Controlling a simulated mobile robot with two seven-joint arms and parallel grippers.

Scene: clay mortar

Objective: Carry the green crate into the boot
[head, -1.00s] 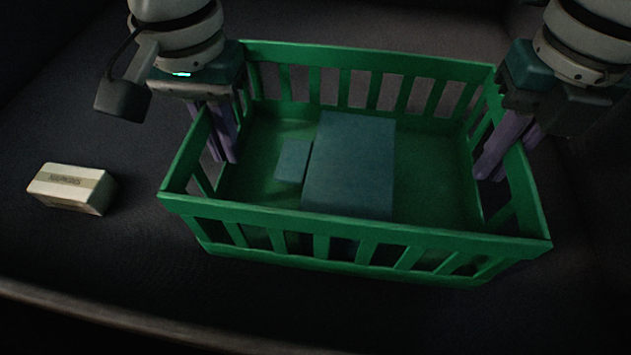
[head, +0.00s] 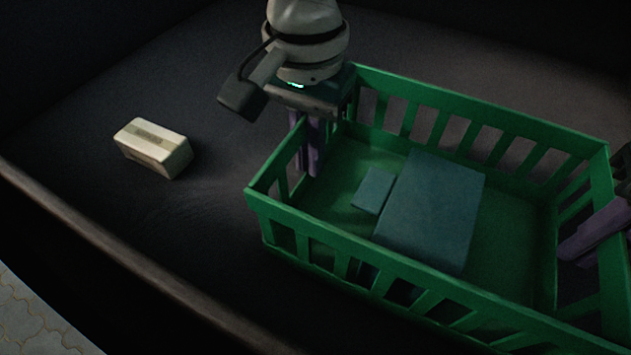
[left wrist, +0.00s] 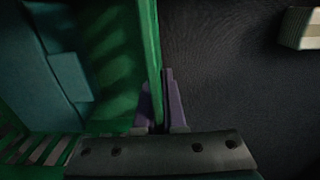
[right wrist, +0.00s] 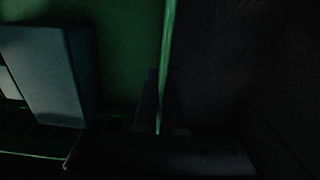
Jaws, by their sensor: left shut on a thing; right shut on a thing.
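The green crate (head: 262,212) is slatted and holds a large blue-grey box (head: 432,212) and a smaller one (head: 374,189) against it. It is over the dark boot floor (head: 215,235); whether it touches the floor I cannot tell. My left gripper (head: 312,165) is shut on the crate's left end wall, which runs between its purple fingers in the left wrist view (left wrist: 160,112). My right gripper (head: 590,235) is at the right end wall, partly cut off by the picture edge. The dim right wrist view (right wrist: 160,115) shows it shut on that wall.
A cream box (head: 153,148) with a label lies on the boot floor left of the crate, clear of it. The boot's front edge (head: 150,280) runs along the lower left. Pale paving (head: 40,315) shows outside it. Dark walls stand behind.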

